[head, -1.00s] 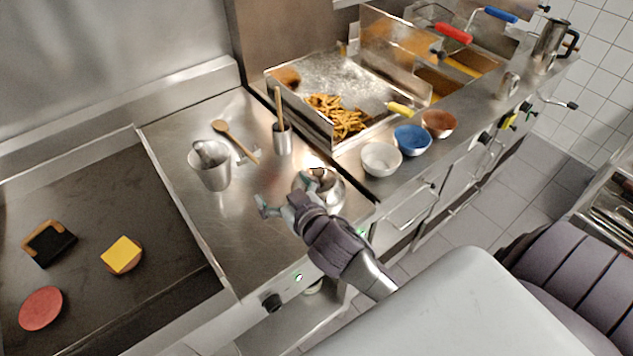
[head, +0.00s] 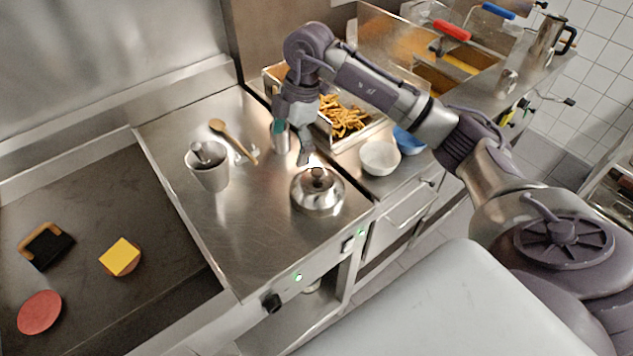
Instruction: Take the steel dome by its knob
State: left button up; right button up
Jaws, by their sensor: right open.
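The steel dome (head: 318,197) is a small, shiny, rounded cover with a dark knob on top. It sits upright on the steel worktop near the front right edge. My right gripper (head: 293,147) points down, behind and a little left of the dome in the picture. It is open and empty, with its fingers apart from the knob. My right arm arches in from the right above the counter. My left gripper is not in view.
A steel cup (head: 207,172) with a utensil and a wooden spoon (head: 232,140) are to the left. The fries tray (head: 375,128) and white bowl (head: 380,158) are to the right. A griddle (head: 95,205) holds a cheese-topped patty (head: 121,257). The worktop's front left is clear.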

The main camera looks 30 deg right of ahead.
jog(key=d+r+m+h, duration=0.2)
jog(key=d, duration=0.4)
jog(key=p, duration=0.3)
send_over(318, 171)
jog(key=shift+g+h, duration=0.3)
jog(key=f, duration=0.8)
jog(key=shift+w+a+f, duration=0.15)
jog(key=shift+a, duration=0.05)
jog(key=f+p, duration=0.1)
jog(key=f, duration=0.1)
jog(key=f+p, duration=0.1)
jog(key=f, duration=0.1)
jog(key=shift+d+f, duration=0.2)
jog(key=shift+f, duration=0.55)
grip_shut()
